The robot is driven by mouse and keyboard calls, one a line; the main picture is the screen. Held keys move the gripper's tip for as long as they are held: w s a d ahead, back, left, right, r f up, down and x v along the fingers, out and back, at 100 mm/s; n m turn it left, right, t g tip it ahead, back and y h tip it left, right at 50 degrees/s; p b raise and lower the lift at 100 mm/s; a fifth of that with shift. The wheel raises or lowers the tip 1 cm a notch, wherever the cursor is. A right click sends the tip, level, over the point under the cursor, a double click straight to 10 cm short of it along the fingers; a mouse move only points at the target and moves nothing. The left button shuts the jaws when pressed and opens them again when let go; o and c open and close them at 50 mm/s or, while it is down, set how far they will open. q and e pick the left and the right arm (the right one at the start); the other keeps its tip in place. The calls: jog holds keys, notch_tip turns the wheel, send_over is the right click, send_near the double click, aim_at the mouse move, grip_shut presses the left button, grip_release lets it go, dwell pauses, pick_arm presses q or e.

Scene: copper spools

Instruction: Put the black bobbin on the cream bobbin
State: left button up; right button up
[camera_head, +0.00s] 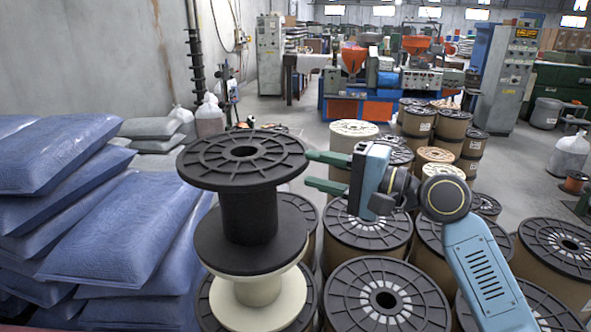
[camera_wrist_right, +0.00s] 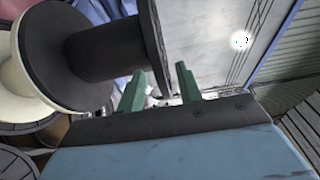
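The black bobbin (camera_head: 250,213) stands upright on top of the cream bobbin (camera_head: 258,291), its lower flange against the cream upper flange and roughly centred. In the right wrist view the black bobbin (camera_wrist_right: 95,52) and the cream bobbin (camera_wrist_right: 18,92) also lie flange to flange. My right gripper (camera_head: 318,171) is open and empty, to the right of the black bobbin's upper flange, with its fingertips close to the rim. Its two green fingers are spread apart in the right wrist view (camera_wrist_right: 160,85). Whether a fingertip touches the rim I cannot tell. My left gripper is out of view.
The cream bobbin stands above a large black-topped spool (camera_head: 206,303). Several similar spools (camera_head: 388,300) crowd the front and right. Blue sacks (camera_head: 125,233) are piled at the left. Machines (camera_head: 385,85) stand far back, with open floor before them.

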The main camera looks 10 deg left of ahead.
jog(key=b+v, duration=0.1)
jog(key=v, duration=0.4)
jog(key=shift+s+d, duration=0.15)
jog(key=shift+d, duration=0.15)
